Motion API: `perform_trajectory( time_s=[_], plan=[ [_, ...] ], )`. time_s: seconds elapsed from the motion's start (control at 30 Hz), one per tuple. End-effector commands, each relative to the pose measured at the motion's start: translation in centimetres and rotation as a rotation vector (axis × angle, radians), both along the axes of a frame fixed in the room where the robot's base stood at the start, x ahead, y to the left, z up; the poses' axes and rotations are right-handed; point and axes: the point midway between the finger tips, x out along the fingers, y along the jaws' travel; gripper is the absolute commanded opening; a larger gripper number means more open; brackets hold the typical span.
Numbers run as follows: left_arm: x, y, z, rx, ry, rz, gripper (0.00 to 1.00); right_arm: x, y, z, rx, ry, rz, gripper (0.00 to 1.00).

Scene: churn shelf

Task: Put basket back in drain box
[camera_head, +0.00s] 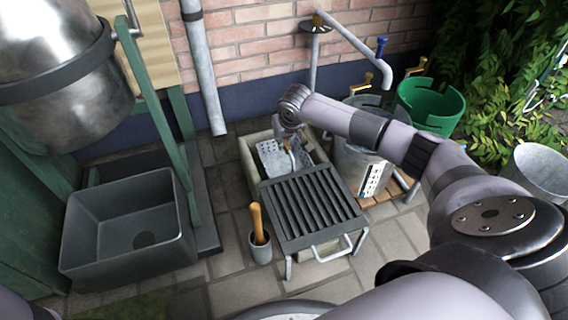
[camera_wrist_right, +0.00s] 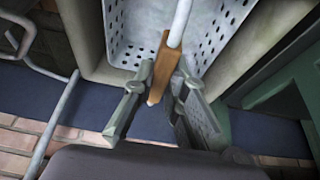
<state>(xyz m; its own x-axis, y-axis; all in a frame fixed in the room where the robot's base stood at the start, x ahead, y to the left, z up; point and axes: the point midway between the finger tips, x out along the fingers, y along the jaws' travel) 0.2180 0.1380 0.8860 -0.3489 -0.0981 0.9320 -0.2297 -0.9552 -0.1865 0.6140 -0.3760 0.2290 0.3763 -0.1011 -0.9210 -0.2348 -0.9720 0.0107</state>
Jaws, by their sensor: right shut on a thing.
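The basket (camera_head: 271,158) is a pale metal one with punched holes. It sits between the walls of the stone-coloured drain box (camera_head: 248,168), at the box's back end, and looks slightly tilted; I cannot tell whether it rests on the bottom. In the right wrist view the perforated basket (camera_wrist_right: 222,35) shows at the top, with a metal bail and a wooden grip (camera_wrist_right: 165,62). My right gripper (camera_head: 288,146) is over the basket; in the wrist view its fingers (camera_wrist_right: 160,100) are shut on the wooden grip. My left gripper is not in view.
A dark slatted rack (camera_head: 312,208) covers the front of the drain box. A metal bucket (camera_head: 358,165) and green tub (camera_head: 430,105) stand right of it. A grey sink (camera_head: 128,230) and green frame stand left. A pot with a wooden-handled tool (camera_head: 260,248) is in front.

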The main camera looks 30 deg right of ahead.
Motion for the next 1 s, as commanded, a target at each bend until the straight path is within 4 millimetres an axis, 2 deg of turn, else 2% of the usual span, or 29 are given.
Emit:
perform_trajectory(
  time_s=[0.03, 0.33, 0.53, 0.97, 1.0],
  plan=[
    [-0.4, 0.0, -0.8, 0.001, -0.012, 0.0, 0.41, 0.0, 0.1, -1.7, 0.002, -0.001, 0.001, 0.0],
    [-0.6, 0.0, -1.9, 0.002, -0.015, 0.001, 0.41, 0.0, 0.1, -3.9, 0.001, -0.001, 0.0, 0.0],
    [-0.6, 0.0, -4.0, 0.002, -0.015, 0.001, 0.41, 0.1, 0.1, -7.1, 0.002, -0.001, 0.0, 0.0],
    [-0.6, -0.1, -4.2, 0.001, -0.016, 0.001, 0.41, 0.1, 0.0, -7.6, 0.0, -0.002, 0.0, 0.0],
    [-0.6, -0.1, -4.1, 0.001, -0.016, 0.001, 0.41, 0.0, 0.0, -7.5, 0.0, -0.001, 0.0, 0.16]
  ],
)
